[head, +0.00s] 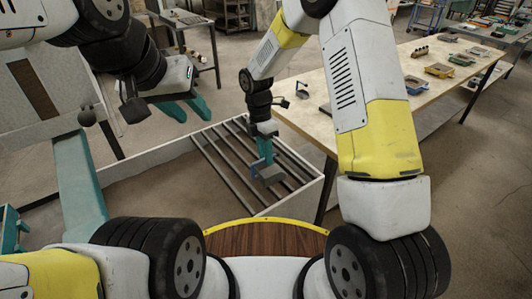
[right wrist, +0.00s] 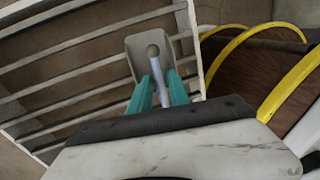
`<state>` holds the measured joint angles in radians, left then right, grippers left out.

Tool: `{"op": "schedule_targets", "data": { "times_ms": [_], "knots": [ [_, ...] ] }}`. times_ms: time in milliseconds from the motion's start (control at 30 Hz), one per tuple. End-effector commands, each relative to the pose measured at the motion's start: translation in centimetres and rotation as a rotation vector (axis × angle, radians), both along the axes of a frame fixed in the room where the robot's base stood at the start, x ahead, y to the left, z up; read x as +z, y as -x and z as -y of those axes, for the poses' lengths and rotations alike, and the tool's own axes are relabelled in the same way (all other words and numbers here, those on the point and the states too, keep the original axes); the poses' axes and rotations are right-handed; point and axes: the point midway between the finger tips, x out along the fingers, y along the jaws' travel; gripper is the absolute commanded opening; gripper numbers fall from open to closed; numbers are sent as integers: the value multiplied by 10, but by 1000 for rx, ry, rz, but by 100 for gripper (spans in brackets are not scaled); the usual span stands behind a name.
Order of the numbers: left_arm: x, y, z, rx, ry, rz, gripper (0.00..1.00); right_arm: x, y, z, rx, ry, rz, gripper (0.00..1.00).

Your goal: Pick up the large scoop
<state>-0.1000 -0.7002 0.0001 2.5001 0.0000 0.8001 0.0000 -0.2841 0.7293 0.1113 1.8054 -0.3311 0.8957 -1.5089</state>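The large scoop is grey with a shallow pan (right wrist: 136,56) and a pale handle (right wrist: 160,85). In the right wrist view the handle runs between the two teal fingers of my right gripper (right wrist: 162,88), which appear closed on it. In the head view my right gripper (head: 264,150) points down over the barred rack, with the scoop's grey pan (head: 270,174) below its fingers. Whether the pan touches the bars cannot be told. My left gripper (head: 187,108) is at the upper left, its teal fingers apart and empty, far from the scoop.
A rack of dark bars in a pale frame (head: 310,190) lies under my right gripper. A long wooden table (head: 395,70) holding several small items stands to the right. A grey item (head: 302,90) sits at its near left end. Floor beyond the rack is partly clear.

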Motion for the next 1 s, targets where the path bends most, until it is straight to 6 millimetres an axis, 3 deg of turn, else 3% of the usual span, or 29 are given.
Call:
{"op": "schedule_targets", "data": {
  "times_ms": [300,567,700,1000],
  "knots": [
    [0,0,0,0,0,0,36,-43,8,4,-1,2,-2,22],
    [0,0,0,0,0,0,36,-46,8,5,-2,0,1,22],
    [0,0,0,0,0,0,36,-46,8,5,-2,0,1,0],
    [0,0,0,0,0,0,36,-46,8,5,-3,0,1,0]
  ]
}}
